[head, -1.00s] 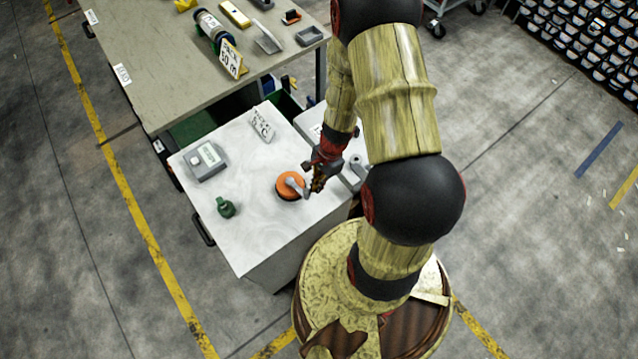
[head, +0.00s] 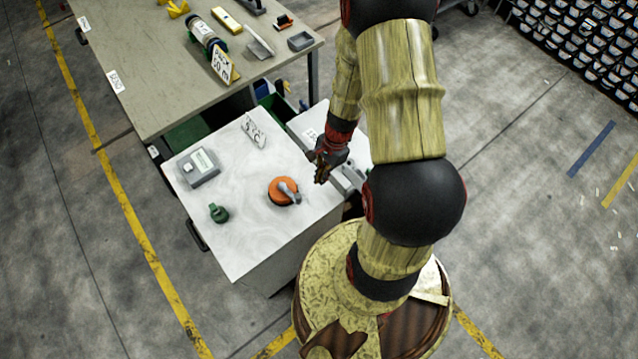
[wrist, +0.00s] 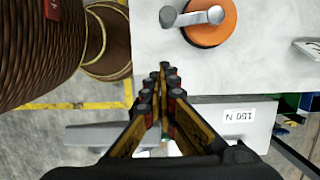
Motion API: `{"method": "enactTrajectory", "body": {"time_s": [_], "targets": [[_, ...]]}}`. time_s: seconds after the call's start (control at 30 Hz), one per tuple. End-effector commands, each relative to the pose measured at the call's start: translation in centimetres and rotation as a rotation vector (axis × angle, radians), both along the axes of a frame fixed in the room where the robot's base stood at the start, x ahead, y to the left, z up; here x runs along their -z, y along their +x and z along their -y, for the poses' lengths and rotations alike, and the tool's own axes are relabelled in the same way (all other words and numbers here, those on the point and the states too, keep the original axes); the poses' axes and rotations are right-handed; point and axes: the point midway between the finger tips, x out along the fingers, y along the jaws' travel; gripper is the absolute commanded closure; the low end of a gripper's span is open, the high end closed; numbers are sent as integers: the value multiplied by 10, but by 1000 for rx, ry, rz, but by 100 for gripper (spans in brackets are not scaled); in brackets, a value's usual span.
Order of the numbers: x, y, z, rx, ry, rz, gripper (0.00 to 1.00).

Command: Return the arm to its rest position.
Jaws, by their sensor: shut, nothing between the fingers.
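My gripper (head: 321,172) is above the right edge of the white-topped cabinet (head: 240,245) in the head view. In the wrist view my gripper (wrist: 162,85) has its fingers together with nothing between them. An orange round thing with a grey handle (head: 283,191) stands on the cabinet, left of my gripper and apart from it. The orange thing also shows at the top of the wrist view (wrist: 208,32). My arm reaches over from the base at the lower right.
A grey device (head: 199,168), a green object (head: 218,213) and a sign card (head: 253,131) are on the cabinet. A grey unit (head: 350,176) adjoins it on the right. A workbench (head: 150,90) with several items stands behind. The floor at right is open.

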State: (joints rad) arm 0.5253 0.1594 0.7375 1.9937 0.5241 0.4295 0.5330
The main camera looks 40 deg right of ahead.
Motion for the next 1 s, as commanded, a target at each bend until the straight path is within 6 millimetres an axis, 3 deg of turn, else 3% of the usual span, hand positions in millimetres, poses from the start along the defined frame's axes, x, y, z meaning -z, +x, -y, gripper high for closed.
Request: {"method": "enactTrajectory", "body": {"time_s": [0.1,0.3,0.8,0.93,1.0], "targets": [[-25,0,7,3,-1,2,100],[-49,-1,12,1,-1,0,100],[-55,-4,11,-46,9,3,100],[-58,-29,-4,-212,60,-23,100],[-79,-40,-7,-348,71,-11,100]]}}
